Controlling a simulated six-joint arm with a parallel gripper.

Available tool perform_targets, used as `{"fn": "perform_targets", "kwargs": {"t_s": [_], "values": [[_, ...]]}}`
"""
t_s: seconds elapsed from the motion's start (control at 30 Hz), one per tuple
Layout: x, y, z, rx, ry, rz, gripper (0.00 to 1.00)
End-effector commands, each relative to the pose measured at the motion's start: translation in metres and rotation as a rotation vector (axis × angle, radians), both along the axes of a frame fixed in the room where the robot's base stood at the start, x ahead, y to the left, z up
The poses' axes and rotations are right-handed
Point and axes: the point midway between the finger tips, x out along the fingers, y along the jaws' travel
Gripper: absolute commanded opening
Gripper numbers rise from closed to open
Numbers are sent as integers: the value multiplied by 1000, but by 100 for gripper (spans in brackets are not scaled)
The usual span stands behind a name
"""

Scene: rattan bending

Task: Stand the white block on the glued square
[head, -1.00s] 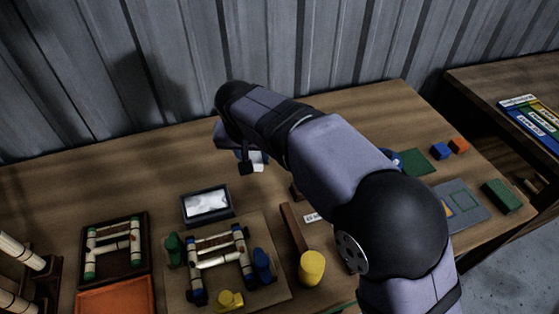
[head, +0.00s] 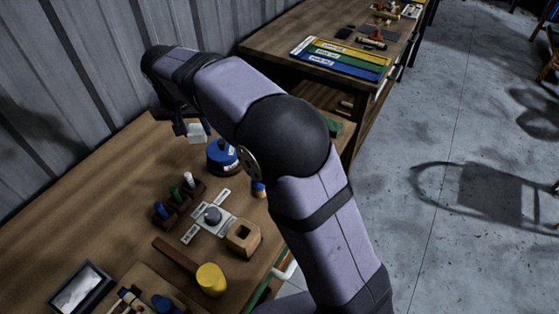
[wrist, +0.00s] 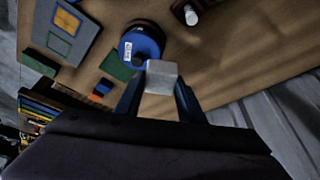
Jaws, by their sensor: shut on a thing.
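My gripper (head: 186,128) is shut on the white block (head: 197,133) and holds it above the table near the wall. In the wrist view the block (wrist: 161,74) sits between the two fingertips of my gripper (wrist: 159,90). A grey board (wrist: 82,22) with an orange square (wrist: 67,21) and a grey-blue outlined square (wrist: 59,44) lies at the upper left of the wrist view. I cannot tell which square carries glue. In the head view now my arm hides that board.
A blue round pot (head: 222,158) with a white label stands close to the block. A green pad (wrist: 117,65) lies beside the pot.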

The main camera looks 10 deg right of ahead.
Motion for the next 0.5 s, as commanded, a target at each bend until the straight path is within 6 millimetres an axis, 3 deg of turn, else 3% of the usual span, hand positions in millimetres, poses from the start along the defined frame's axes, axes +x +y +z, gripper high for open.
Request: {"fn": "perform_targets", "kwargs": {"t_s": [0.03, 0.2, 0.3, 0.5], "values": [[6, -28, 4, 0, 1, -51, 10], [14, -110, 9, 0, 0, -190, 10], [12, -151, 8, -1, 1, -261, 10], [-3, -212, 2, -1, 2, -385, 10]]}}
